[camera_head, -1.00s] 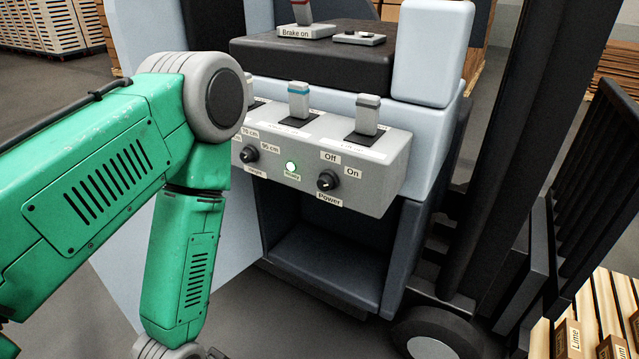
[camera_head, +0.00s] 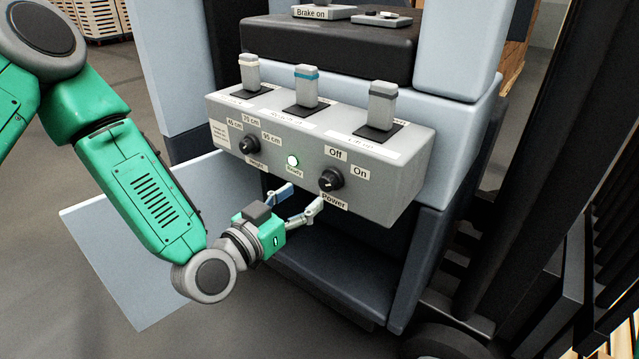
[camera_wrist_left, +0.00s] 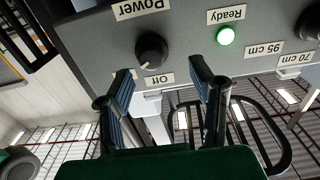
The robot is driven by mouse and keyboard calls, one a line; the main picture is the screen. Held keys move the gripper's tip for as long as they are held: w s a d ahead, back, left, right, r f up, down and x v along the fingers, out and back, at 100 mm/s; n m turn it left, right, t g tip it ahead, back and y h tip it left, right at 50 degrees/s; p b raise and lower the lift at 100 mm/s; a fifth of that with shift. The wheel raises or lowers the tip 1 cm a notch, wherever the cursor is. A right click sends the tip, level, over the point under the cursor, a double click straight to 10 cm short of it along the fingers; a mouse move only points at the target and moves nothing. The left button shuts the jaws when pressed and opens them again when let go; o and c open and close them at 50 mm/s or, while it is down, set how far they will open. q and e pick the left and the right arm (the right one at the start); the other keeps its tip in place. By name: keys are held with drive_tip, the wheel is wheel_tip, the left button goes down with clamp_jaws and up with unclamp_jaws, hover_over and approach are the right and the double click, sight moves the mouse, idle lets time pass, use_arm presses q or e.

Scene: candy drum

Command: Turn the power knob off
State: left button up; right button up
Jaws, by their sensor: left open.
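The black round power knob (camera_head: 330,179) is on the front of the grey control panel (camera_head: 390,200), with the Off label (camera_head: 336,154) above it and the On label (camera_head: 360,171) to its upper right. In the left wrist view, which sees the panel upside down, the knob (camera_wrist_left: 151,50) has a pale mark at its lower left edge, left of the Off label. My left gripper (camera_head: 301,199) is open and empty, just below and left of the knob, with no visible contact. In the wrist view its fingertips (camera_wrist_left: 160,78) are spread below the knob. My right gripper is not in view.
A green Ready lamp (camera_head: 292,161) glows left of the knob, and the height knob (camera_head: 249,145) is farther left. Three levers, one with a blue band (camera_head: 306,85), stand on top of the panel. An open recess (camera_head: 330,270) lies below it.

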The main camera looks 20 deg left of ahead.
sight(325, 186)
use_arm(q)
drive_tip(key=w+d, duration=0.4)
drive_tip(key=w, duration=0.1)
drive_tip(key=shift+d+r, duration=0.15)
drive_tip(key=shift+w+r, duration=0.1)
drive_tip(key=shift+w, duration=0.1)
drive_tip(key=shift+w+a+f, duration=0.15)
drive_tip(key=shift+a, duration=0.25)
drive_tip(key=shift+w+a+f, duration=0.1)
drive_tip(key=shift+w+a, duration=0.05)
drive_tip(key=shift+a, duration=0.25)
drive_tip(key=shift+d, duration=0.15)
drive_tip(key=c, duration=0.7)
drive_tip(key=shift+s+d+r, duration=0.1)
drive_tip(key=shift+d+r, duration=0.1)
drive_tip(key=shift+d, duration=0.1)
drive_tip(key=shift+c, duration=0.8)
